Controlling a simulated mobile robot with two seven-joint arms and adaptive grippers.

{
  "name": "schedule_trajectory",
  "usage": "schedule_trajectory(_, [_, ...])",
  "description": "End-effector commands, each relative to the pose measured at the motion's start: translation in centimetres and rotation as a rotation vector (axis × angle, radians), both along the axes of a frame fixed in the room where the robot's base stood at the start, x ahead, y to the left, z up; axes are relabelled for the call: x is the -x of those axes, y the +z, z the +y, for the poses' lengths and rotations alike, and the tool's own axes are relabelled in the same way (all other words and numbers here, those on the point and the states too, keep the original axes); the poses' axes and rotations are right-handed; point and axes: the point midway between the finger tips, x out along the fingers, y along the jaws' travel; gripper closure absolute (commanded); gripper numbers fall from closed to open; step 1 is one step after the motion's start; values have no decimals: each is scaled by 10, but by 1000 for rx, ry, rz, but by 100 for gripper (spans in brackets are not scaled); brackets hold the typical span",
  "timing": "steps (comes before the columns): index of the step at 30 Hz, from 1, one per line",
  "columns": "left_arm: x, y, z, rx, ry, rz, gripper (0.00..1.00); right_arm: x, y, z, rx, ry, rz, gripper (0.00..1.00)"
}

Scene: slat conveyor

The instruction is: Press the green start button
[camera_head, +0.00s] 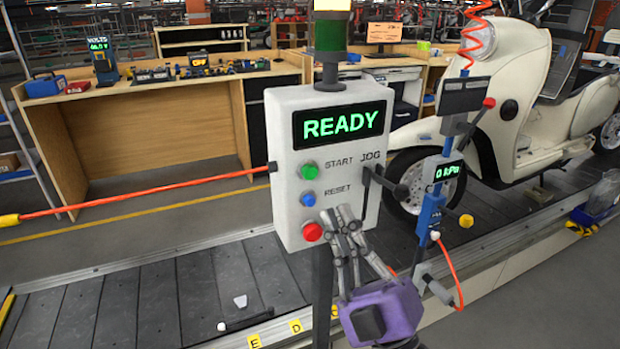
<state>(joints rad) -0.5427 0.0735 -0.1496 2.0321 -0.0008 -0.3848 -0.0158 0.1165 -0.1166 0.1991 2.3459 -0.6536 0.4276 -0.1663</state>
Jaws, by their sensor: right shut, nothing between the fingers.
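The green start button (308,171) is on the left of a white control box (281,130), beside the word START. The box's display (340,122) reads READY in green. A blue reset button (308,199) sits below the green one, and a red button (312,231) below that. My right gripper (338,214) is in front of the lower part of the box, its fingers shut and empty, pointing up. Its fingertips are right of the red button and below the green button, apart from the green one. Whether they touch the box is unclear. My left gripper is not in view.
A jog lever (385,182) sticks out at the box's right. Beside it stands a blue tool with a 0 kPa display (447,172) and a coiled red hose (478,38). A cream scooter (525,90) stands on the slat conveyor (150,300). A wooden bench (160,125) is behind.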

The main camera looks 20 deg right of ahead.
Motion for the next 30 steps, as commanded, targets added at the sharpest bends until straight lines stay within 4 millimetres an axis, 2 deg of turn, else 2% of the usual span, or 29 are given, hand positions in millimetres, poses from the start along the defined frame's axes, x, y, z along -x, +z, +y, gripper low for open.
schedule_trajectory(1, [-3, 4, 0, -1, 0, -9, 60, 5, 7, 5, 36, 1, -25, 100])
schedule_trajectory(6, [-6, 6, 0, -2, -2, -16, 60, 12, 12, 16, 90, 11, -66, 100])
schedule_trajectory(17, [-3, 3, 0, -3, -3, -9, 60, 11, 12, 16, 90, 11, -66, 100])
schedule_trajectory(23, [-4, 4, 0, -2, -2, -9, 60, -6, 13, 16, 87, 12, -68, 100])
schedule_trajectory(30, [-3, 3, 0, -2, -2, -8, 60, -41, 13, 16, 89, 12, -68, 100])
